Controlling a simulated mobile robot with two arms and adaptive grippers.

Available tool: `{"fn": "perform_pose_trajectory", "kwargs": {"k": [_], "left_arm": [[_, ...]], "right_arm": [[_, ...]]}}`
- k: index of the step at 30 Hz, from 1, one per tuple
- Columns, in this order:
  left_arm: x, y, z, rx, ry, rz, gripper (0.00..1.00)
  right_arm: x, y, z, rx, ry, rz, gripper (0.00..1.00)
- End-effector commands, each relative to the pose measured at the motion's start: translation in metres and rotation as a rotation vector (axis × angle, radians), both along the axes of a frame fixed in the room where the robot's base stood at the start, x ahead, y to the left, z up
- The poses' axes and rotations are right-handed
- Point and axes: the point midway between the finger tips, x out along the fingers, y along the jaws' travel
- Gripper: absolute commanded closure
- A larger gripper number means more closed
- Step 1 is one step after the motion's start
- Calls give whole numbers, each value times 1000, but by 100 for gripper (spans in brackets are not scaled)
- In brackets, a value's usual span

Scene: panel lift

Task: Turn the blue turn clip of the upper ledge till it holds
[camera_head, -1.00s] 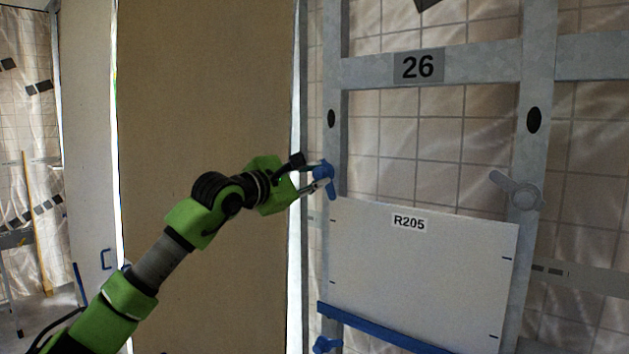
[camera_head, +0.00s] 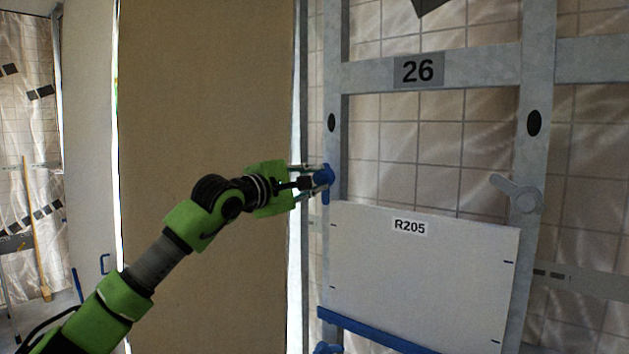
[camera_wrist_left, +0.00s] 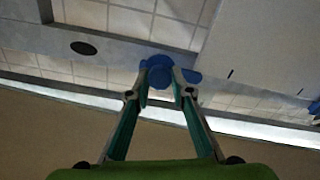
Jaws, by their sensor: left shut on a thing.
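The blue turn clip (camera_head: 326,178) sits on the left grey post, just above the top left corner of the white panel marked R205 (camera_head: 425,265). My left gripper (camera_head: 316,181) is at the clip, reaching in from the left, and is shut on it. In the left wrist view the clip (camera_wrist_left: 158,70) is between and just beyond the fingertips (camera_wrist_left: 161,88), with a blue lobe out to the right. The fingers partly hide the clip, so its exact angle is hard to tell. My right gripper is not in view.
A grey turn clip (camera_head: 515,193) is on the right post. The crossbar carries a sign 26 (camera_head: 418,70). A large brown board (camera_head: 205,100) stands behind my arm.

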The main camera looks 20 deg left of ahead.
Motion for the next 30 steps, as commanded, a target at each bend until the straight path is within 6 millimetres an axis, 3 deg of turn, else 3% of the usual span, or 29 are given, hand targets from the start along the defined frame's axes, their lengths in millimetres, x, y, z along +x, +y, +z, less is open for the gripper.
{"fn": "perform_pose_trajectory", "kwargs": {"k": [4, 5, 6, 7, 20, 30], "left_arm": [[0, 0, -1, 3, 0, 0, 100], [0, 0, -1, 2, 0, 0, 74], [0, 0, -1, 2, 0, 0, 64], [0, 0, -1, 2, 0, 0, 62], [-6, 3, -1, 0, 0, 1, 62], [-63, 24, -1, 5, -1, 3, 62]], "right_arm": [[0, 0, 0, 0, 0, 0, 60], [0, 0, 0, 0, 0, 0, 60], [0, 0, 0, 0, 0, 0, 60], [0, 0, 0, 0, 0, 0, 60], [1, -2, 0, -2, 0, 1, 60], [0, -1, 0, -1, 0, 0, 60]]}}
